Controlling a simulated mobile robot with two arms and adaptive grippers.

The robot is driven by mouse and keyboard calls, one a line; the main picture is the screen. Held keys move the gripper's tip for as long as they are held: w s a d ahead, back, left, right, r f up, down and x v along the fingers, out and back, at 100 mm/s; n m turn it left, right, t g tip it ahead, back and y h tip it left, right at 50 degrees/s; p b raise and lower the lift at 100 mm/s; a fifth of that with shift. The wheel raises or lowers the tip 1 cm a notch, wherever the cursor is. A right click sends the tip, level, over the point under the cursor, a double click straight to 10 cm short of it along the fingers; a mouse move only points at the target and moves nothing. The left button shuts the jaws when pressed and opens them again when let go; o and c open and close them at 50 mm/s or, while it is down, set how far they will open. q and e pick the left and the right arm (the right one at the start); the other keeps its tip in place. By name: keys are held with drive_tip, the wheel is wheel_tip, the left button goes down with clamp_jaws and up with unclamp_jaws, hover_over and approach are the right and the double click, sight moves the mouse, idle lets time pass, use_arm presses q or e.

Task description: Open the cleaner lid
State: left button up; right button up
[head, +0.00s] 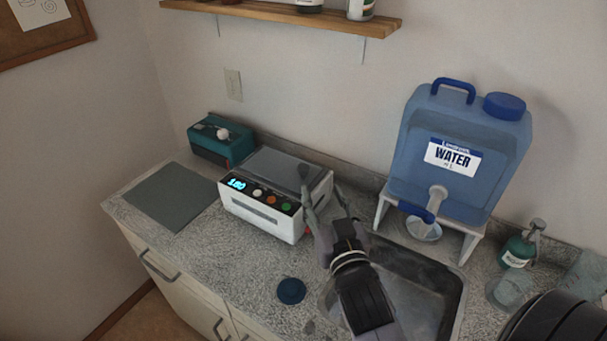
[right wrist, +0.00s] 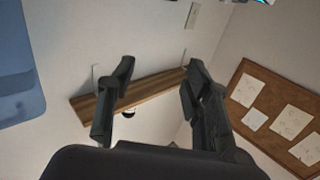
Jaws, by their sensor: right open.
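The cleaner (head: 268,205) is a white box with a lit blue display and several coloured buttons on its front. Its grey lid (head: 278,168) lies flat over the top, shut. My right gripper (head: 323,187) is open and empty at the right end of the cleaner in the head view. One finger overlaps the cleaner's right front corner; I cannot tell whether it touches. In the right wrist view the two fingers (right wrist: 157,75) stand apart with nothing between them, and the cleaner does not show there. My left gripper is not in view.
A teal box (head: 222,146) stands behind left of the cleaner, beside a dark mat (head: 171,197). A sink (head: 425,290) and a blue water container (head: 455,190) on a stand are to the right. A small dark blue round object (head: 291,291) lies in front. A shelf (head: 285,13) hangs above.

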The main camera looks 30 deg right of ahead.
sight(305, 172)
use_arm(q)
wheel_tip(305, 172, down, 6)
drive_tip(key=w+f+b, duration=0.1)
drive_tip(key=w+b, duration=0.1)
drive_tip(key=b, duration=0.4)
use_arm(e)
wheel_tip(305, 172, down, 7)
drive_tip(key=p+x, duration=0.4)
drive_tip(key=x, duration=1.4)
drive_tip(key=shift+r+p, duration=0.2)
drive_tip(key=shift+p, duration=0.1)
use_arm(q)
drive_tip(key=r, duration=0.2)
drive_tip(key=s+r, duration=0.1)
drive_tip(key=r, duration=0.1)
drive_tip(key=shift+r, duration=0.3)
use_arm(e)
drive_tip(key=shift+c, duration=0.2)
clamp_jaws()
